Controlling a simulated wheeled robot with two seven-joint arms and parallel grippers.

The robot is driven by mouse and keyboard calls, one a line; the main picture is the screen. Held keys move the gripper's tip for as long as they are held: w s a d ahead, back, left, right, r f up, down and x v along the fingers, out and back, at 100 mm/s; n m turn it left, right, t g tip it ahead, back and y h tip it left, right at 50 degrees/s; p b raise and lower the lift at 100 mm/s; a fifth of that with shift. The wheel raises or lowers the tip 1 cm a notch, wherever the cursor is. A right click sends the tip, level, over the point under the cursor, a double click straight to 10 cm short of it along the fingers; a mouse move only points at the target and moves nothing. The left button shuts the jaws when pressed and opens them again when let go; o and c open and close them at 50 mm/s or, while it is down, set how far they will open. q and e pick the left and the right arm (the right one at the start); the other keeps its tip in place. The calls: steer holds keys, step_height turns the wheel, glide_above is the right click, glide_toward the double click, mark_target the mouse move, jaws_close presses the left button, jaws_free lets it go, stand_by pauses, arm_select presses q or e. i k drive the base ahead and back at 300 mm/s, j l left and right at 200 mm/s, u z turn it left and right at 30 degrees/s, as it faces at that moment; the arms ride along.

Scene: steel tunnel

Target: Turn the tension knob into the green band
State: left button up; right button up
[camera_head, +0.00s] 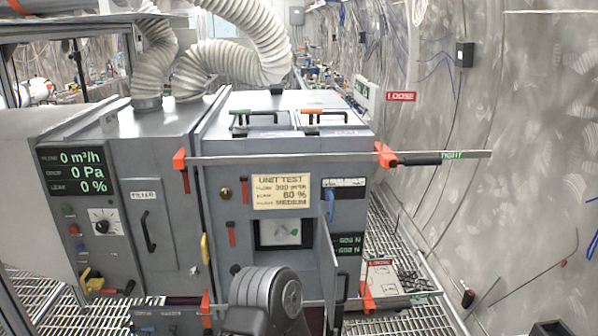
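No knob shows a readable tension label. A black knob on a white dial plate (102,227) sits on the left panel of the grey machine (285,165); its markings are too small to read. A small brass knob (226,193) is on the machine's middle front. A green patch shows inside a dark-framed window (293,233), but I cannot tell whether it is a band. Two green readouts in N (348,244) are partly hidden by an open door (334,270). A dark rounded arm link rises at bottom centre, covering part of the lower front. Neither gripper's fingers show.
A long bar with orange clamps (182,158) crosses the machine's front and sticks out right. White hoses (248,45) rise from the top. A red LOOSE sign (401,96) is at the right. Grating (412,318) covers the floor beside the rough wall.

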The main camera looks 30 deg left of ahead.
mark_target(280, 234)
steer(key=u, duration=1.65)
